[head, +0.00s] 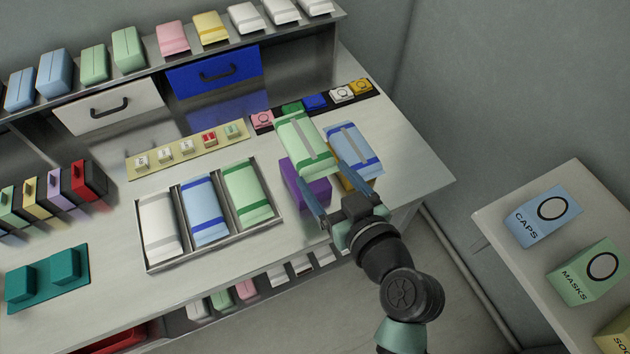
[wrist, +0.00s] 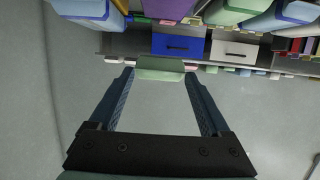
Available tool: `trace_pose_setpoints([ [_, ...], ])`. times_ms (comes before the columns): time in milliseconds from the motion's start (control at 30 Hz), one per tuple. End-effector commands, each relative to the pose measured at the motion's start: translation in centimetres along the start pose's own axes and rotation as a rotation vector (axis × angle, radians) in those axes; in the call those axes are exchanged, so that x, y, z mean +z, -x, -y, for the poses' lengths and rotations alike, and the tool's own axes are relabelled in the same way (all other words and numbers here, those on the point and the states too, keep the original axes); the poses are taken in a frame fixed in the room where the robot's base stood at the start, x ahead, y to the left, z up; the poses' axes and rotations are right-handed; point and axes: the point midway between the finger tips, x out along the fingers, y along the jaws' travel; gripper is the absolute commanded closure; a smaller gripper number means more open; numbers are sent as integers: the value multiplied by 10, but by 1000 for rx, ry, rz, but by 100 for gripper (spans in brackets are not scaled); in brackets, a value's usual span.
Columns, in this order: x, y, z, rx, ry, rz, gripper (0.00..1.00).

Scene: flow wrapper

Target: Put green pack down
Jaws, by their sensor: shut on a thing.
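My gripper (head: 332,197) is shut on a green pack (head: 303,142) with a grey stripe. The pack is tilted above a purple block (head: 308,187) near the table's right end; I cannot tell whether they touch. In the wrist view the green pack (wrist: 160,68) shows between the fingertips (wrist: 160,80). A blue pack (head: 350,146) lies just right of it on a yellow block, mostly hidden. Another green pack (head: 246,190) lies in the right compartment of a metal tray (head: 150,268).
The tray also holds a white pack (head: 158,225) and a blue pack (head: 204,208). A row of coloured buttons (head: 315,102) stands behind the held pack. Bare table (head: 415,165) lies to the right. A side table (head: 490,225) with labelled boxes stands farther right.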

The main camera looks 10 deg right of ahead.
Motion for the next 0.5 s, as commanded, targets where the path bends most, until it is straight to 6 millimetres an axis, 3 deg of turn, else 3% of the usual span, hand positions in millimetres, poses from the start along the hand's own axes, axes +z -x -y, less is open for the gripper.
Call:
trace_pose_setpoints([
  [100, 22, -7, 0, -1, -3, 1, 85],
  [500, 67, -21, 0, 1, -2, 0, 85],
])
